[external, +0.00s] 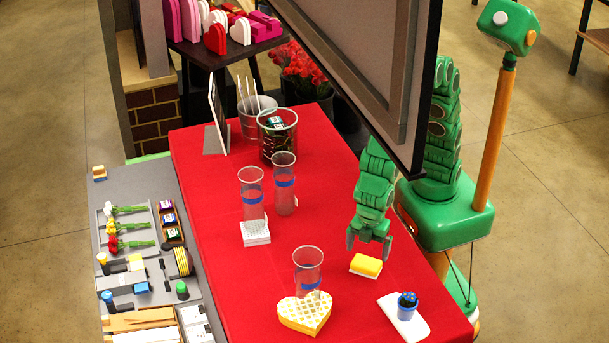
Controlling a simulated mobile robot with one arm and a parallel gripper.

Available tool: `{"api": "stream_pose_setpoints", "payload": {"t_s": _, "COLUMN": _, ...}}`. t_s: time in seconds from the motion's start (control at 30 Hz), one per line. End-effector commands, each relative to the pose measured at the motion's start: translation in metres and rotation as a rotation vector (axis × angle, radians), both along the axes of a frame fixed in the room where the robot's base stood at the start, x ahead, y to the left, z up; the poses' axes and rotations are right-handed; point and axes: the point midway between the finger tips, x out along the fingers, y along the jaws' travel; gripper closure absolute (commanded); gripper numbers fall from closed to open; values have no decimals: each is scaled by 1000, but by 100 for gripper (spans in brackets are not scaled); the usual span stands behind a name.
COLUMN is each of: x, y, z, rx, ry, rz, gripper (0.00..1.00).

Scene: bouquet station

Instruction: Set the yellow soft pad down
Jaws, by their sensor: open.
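The yellow soft pad (366,265), yellow on top with a white lower layer, lies on the red table near its right side. My gripper (368,246) points down just above and behind the pad. Its fingers are spread and nothing is between them. The pad looks apart from the fingers, though the exact gap is hard to tell from this angle.
A clear cylinder (308,268) stands at a heart-shaped waffle-patterned piece (305,314). A small blue pot (407,306) sits on a white board (393,312). Two more cylinders (252,194) (284,183) stand farther back. A large dark panel (360,50) hangs above the table (330,215).

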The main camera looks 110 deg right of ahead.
Motion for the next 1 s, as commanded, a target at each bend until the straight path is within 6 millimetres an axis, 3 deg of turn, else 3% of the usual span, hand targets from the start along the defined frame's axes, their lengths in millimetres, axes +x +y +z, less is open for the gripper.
{"api": "stream_pose_setpoints", "payload": {"t_s": 0.1, "x": 0, "y": 0, "z": 22, "rx": 0, "ry": 0, "rz": 0, "gripper": 0}}
{"api": "stream_pose_setpoints", "payload": {"t_s": 0.33, "x": 0, "y": 0, "z": 52, "rx": -2, "ry": 1, "rz": 1, "gripper": 0}}
{"api": "stream_pose_setpoints", "payload": {"t_s": 0.77, "x": -1, "y": -1, "z": 62, "rx": -3, "ry": 4, "rz": -1, "gripper": 0}}
{"api": "stream_pose_setpoints", "payload": {"t_s": 0.87, "x": -2, "y": -11, "z": 65, "rx": -3, "ry": 5, "rz": -15, "gripper": 0}}
{"api": "stream_pose_setpoints", "payload": {"t_s": 1.0, "x": -10, "y": -47, "z": 72, "rx": -10, "ry": 16, "rz": -70, "gripper": 0}}
